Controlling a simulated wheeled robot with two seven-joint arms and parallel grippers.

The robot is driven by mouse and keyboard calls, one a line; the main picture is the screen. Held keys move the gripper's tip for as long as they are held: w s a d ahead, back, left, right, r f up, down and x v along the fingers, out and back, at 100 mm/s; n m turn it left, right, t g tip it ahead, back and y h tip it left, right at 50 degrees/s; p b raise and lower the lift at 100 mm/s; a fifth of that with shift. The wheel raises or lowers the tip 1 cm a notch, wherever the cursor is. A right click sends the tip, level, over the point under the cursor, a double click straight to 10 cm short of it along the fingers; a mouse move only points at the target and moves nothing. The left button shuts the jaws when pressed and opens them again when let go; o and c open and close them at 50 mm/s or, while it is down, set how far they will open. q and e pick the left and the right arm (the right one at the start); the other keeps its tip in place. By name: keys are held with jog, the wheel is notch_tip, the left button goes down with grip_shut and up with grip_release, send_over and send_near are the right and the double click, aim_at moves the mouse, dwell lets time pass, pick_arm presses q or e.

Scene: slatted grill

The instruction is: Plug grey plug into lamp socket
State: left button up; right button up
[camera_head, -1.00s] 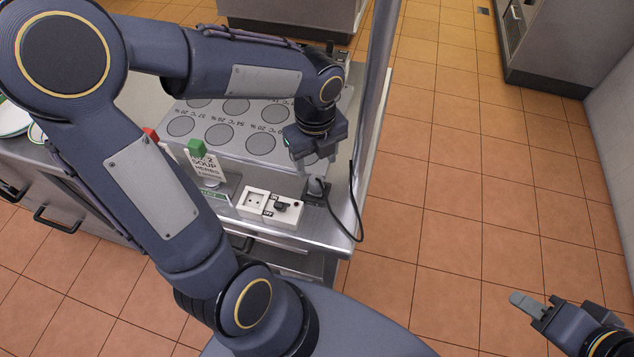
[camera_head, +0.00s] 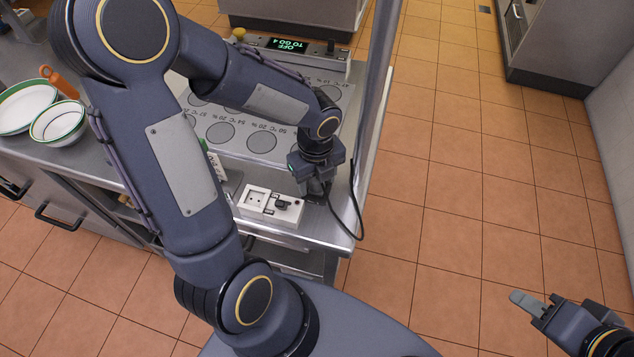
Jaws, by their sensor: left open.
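My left gripper (camera_head: 318,182) points down over the front right corner of the counter. It is open, with its fingers around or just above the grey plug (camera_head: 316,187), which is mostly hidden by the fingers. I cannot tell whether they touch it. A black cable (camera_head: 356,200) loops from there past the counter's right edge. The white socket (camera_head: 256,197) is just left of the gripper, its face up and empty, joined to a black switch (camera_head: 288,205). My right gripper (camera_head: 532,304) is at the lower right, far from the counter; its jaw gap is not clear.
A plate with round grey spots (camera_head: 262,142) lies behind the socket, with a display unit (camera_head: 288,45) beyond it. Bowls (camera_head: 58,122) and an orange object (camera_head: 60,82) are at the left. A metal post (camera_head: 374,80) rises at the counter's right edge.

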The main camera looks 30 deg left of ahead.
pick_arm(q)
jog(key=c, duration=1)
jog(key=shift+r, duration=0.15)
jog(key=shift+r, duration=0.3)
notch_tip(320, 180, up, 2)
jog(key=shift+r, duration=0.1)
jog(key=s+a+r, duration=0.9)
jog(key=s+r, duration=0.1)
jog(key=shift+s+a+b, duration=0.2)
jog(key=shift+a+b, duration=0.05)
jog(key=shift+b, duration=0.2)
jog(key=shift+w, duration=0.2)
